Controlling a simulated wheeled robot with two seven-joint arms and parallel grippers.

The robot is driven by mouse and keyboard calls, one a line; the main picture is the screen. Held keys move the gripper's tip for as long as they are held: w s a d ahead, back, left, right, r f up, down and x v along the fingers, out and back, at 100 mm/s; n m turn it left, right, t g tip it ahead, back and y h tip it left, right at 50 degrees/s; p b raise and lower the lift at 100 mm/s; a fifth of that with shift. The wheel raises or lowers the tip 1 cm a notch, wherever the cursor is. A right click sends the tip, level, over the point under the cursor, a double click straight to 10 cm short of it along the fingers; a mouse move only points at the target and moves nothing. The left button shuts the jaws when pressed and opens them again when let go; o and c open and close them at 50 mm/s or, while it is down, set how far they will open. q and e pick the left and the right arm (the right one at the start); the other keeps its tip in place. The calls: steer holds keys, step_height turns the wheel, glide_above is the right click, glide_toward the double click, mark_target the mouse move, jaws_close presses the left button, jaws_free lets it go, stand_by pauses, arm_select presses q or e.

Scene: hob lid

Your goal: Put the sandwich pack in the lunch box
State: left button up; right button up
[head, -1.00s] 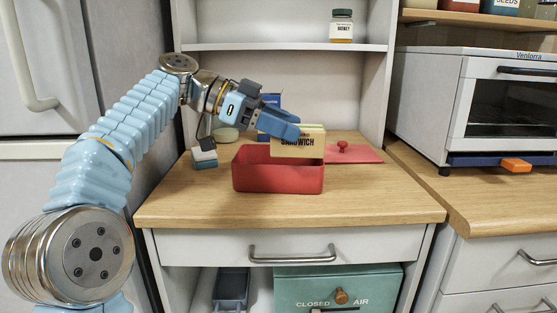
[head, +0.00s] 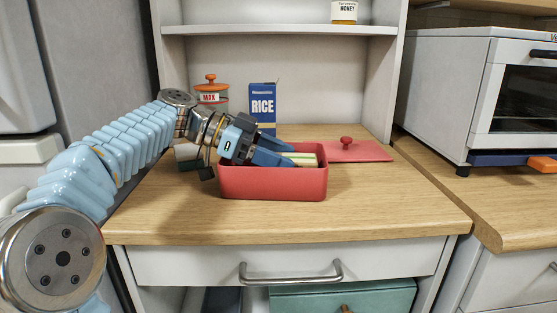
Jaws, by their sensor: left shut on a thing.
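The red lunch box (head: 272,184) stands open on the wooden counter, in the middle of the head view. My left gripper (head: 294,156) reaches in over its left and back side, with its fingers pointing right and down. It is shut on the sandwich pack (head: 308,159), whose pale, green-striped upper part shows at the box's rim. The pack's lower part is hidden behind the front wall, so I cannot tell whether it touches the bottom. The red lid (head: 362,152) with a round knob lies flat on the counter to the right of the box. My right gripper is not in view.
A blue rice box (head: 262,104) and a jar with an orange lid (head: 211,92) stand behind my left arm. A honey jar (head: 344,12) is on the shelf above. A toaster oven (head: 480,95) stands at the right. The counter's front is clear.

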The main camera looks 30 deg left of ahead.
arm_select(q)
steer(key=shift+f, duration=0.25)
steer(key=o, duration=1.2)
steer(key=shift+c, duration=0.2)
steer(key=shift+r, duration=0.15)
steer(key=v, duration=0.7)
steer(key=shift+s+a+r, duration=0.1)
steer(key=shift+a, duration=0.1)
